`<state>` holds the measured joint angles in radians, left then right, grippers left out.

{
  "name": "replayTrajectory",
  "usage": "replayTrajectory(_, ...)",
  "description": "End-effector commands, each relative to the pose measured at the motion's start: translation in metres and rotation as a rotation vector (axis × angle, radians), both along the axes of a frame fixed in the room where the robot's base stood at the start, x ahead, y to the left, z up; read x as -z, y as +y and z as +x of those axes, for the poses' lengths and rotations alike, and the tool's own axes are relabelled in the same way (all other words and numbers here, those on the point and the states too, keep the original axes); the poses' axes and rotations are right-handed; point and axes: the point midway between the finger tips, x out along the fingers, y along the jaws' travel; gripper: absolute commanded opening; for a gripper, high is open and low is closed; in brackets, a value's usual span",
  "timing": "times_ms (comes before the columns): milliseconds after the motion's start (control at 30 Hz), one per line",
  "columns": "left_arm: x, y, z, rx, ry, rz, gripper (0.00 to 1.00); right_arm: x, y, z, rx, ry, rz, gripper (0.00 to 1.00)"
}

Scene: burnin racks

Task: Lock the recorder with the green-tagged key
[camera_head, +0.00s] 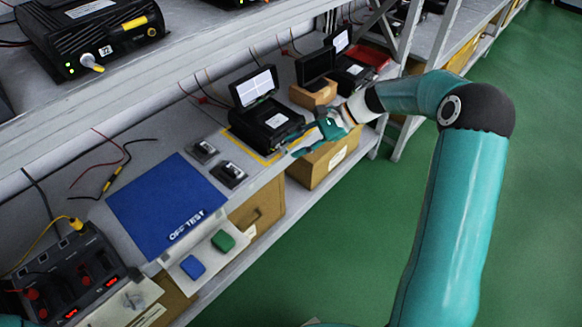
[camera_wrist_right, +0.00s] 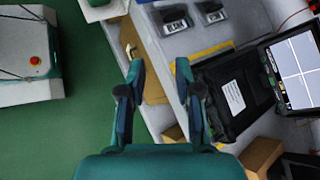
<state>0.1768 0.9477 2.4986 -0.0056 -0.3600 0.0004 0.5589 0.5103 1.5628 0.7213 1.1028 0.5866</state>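A black recorder (camera_head: 268,124) with a raised lit screen (camera_head: 255,86) stands on the bench inside a yellow outline. It also shows at the right of the right wrist view (camera_wrist_right: 238,98). My right gripper (camera_head: 303,145) is at the bench edge, just right of the recorder and low beside it. In the wrist view my right gripper (camera_wrist_right: 160,70) has its fingers apart with nothing held between them. A green square piece (camera_head: 223,240) lies on a white ledge at the bench front; I cannot tell whether it is a key's tag. No key shows clearly. My left gripper is not in view.
A blue square piece (camera_head: 193,266) lies by the green one. A blue mat (camera_head: 167,203) and two small black labelled units (camera_head: 203,150) are on the bench.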

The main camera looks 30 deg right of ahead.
Motion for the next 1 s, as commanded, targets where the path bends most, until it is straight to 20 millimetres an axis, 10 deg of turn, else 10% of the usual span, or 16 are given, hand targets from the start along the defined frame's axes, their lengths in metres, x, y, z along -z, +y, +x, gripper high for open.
replayTrajectory(100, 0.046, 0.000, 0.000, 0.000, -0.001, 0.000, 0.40, -0.003, -0.075, 0.002, 0.148, -0.108, -0.070, 0.34)
replayTrajectory(300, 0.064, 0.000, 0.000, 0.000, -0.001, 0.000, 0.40, 0.004, -0.116, -0.017, 0.232, -0.119, -0.111, 0.34)
replayTrajectory(1000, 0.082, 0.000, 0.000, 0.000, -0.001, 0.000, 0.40, 0.075, -0.060, 0.046, 0.234, -0.111, -0.111, 0.34)
